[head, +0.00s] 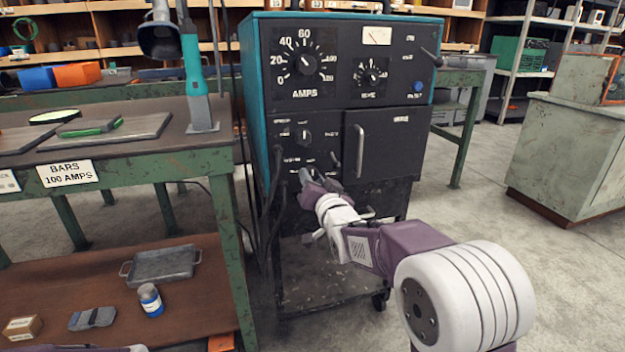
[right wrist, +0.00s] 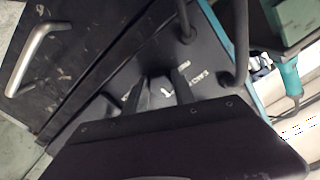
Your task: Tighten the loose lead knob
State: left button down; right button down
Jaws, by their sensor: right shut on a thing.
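The black and teal welding machine (head: 345,95) stands in the middle of the head view, with dials above and a lower left panel holding a small selector knob (head: 304,135) and lead connections. My right gripper (head: 305,178) is at the bottom of that panel, shut on a lead knob that its fingers mostly hide. In the right wrist view both fingers of the gripper (right wrist: 161,88) reach the dark panel (right wrist: 118,72), with a white mark between them. I cannot see how far the knob is turned. My left gripper is not in view.
Dark lead cables (right wrist: 240,45) run close beside the gripper. A metal door handle (right wrist: 40,55) shows in the wrist view. A green workbench (head: 150,165) stands left, with a metal tray (head: 162,265) and a blue jar (head: 150,300) on its lower shelf. Floor is open to the right.

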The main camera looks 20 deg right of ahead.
jog(key=shift+f, duration=0.1)
jog(key=c, duration=1)
grip_release()
jog(key=shift+c, duration=0.2)
jog(key=shift+s, duration=0.1)
jog(key=s+p, duration=0.3)
jog(key=s, duration=0.6)
jog(key=shift+d, duration=0.15)
